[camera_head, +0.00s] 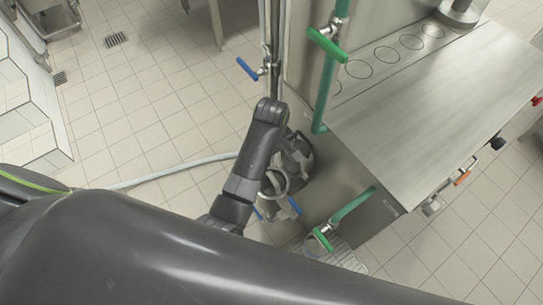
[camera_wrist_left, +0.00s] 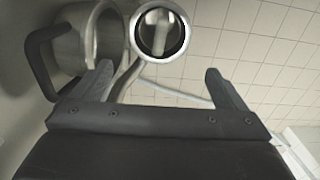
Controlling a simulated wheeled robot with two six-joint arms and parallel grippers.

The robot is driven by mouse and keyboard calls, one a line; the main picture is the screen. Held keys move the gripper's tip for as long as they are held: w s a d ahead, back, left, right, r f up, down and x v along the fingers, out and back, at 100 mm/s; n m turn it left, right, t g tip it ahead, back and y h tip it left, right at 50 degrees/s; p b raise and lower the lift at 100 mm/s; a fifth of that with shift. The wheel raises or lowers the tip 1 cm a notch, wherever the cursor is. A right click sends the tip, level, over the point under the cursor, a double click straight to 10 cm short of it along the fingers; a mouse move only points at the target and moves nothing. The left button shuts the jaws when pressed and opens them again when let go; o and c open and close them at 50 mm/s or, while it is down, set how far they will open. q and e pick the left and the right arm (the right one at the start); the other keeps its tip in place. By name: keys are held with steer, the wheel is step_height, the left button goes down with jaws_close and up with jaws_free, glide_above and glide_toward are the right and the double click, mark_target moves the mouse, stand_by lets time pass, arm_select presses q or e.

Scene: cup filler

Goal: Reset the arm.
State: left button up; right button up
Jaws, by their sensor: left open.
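My left arm reaches into the middle of the head view, with its bend beside the filling machine's left side. My left gripper (camera_head: 290,172) is partly hidden under the wrist there. In the left wrist view my left gripper (camera_wrist_left: 158,78) has its two dark fingers wide apart, with nothing held between them. Beyond the left finger is a metal vessel with a dark handle (camera_wrist_left: 38,65). A round metal pipe end (camera_wrist_left: 160,50) shows beyond the gap between the fingers. My right gripper is in neither view.
The steel filling machine (camera_head: 440,95) with green valve handles (camera_head: 327,45) stands right of my arm. A vertical pipe with a blue valve handle (camera_head: 247,69) rises behind it. A pale hose (camera_head: 165,172) crosses the floor. Tiled floor (camera_head: 150,100) on the left is mostly clear.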

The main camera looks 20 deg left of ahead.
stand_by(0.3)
arm_select(q)
steer(key=s+a+f+m+t, duration=0.15)
steer(key=s+a+m, duration=0.25)
steer(key=s+a, duration=0.8)
steer(key=s+a+r+m+t+y, duration=0.1)
steer(key=s+a+r+m, duration=0.2)
steer(key=s, duration=0.3)
steer(key=s+a+r+m+t+y, duration=0.1)
steer(key=s+a+r+m, duration=0.15)
steer(key=s+r, duration=0.2)
step_height(320, 180, down, 24)
steer(key=a+g, duration=0.1)
steer(key=s+d+f+g+h, duration=0.1)
steer(key=s+f, duration=1.5)
steer(key=f, duration=0.1)
steer(key=shift+d+f, duration=0.2)
